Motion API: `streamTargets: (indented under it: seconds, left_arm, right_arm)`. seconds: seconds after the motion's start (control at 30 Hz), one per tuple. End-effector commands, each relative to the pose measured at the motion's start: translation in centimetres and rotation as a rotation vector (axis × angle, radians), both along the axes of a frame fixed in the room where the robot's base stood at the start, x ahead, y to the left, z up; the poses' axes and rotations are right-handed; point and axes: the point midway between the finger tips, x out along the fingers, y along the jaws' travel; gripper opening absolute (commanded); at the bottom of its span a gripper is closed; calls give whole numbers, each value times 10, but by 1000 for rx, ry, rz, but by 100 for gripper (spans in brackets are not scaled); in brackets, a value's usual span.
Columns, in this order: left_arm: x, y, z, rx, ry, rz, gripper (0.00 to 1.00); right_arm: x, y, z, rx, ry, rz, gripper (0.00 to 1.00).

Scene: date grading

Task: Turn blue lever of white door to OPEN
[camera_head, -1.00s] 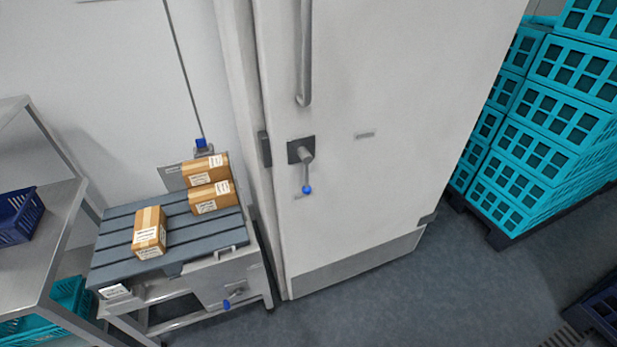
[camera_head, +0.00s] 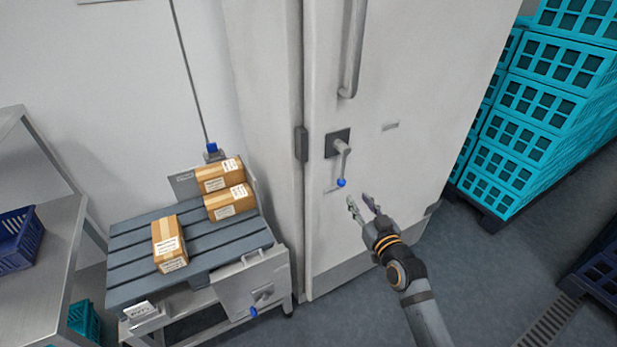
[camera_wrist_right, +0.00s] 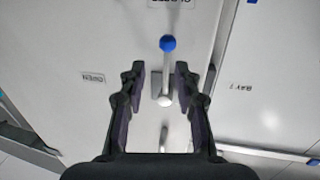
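The white door (camera_head: 420,80) fills the middle of the head view, with a grey lever (camera_head: 342,160) on a dark plate. The lever points down, and its blue knob (camera_head: 341,183) is at the lower end. My right gripper (camera_head: 359,198) is open and empty, just below and right of the knob in the picture. In the right wrist view the blue knob (camera_wrist_right: 167,43) and lever show between and beyond the open fingers (camera_wrist_right: 158,78), apart from them. An upside-down OPEN label (camera_wrist_right: 93,78) is to the left there. My left gripper is not in view.
A slatted grey table (camera_head: 130,240) with several cardboard boxes (camera_head: 166,240) stands left of the door; a second blue-ended lever (camera_head: 262,299) is on its front. Teal crates (camera_head: 520,140) are stacked on the right. A steel shelf (camera_head: 50,260) is at far left. Floor before the door is clear.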

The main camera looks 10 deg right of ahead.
Motion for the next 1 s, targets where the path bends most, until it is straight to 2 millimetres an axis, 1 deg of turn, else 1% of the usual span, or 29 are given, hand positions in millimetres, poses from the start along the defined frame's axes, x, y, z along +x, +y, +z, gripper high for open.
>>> streamTargets:
  seconds: [0.03, 0.1, 0.27, 0.37, 0.6, 0.7, 0.83, 1.0]
  left_arm:
    - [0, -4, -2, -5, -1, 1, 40]
    - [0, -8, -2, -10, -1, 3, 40]
    - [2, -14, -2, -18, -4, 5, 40]
    - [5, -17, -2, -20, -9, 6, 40]
    - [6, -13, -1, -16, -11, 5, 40]
    - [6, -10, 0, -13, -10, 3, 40]
    - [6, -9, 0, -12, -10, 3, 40]
    - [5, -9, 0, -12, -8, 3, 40]
  right_arm:
    - [-1, 3, 16, 1, -31, 8, 32]
    - [-2, 5, 28, 3, -53, 13, 32]
    - [1, 6, 32, 5, -60, 14, 32]
    - [12, 7, 32, 7, -61, 12, 32]
    - [63, 15, 33, 7, -61, 12, 32]
    - [81, 18, 32, 6, -60, 13, 32]
    - [96, 20, 31, 6, -58, 12, 32]
    - [102, 21, 30, 4, -57, 12, 32]
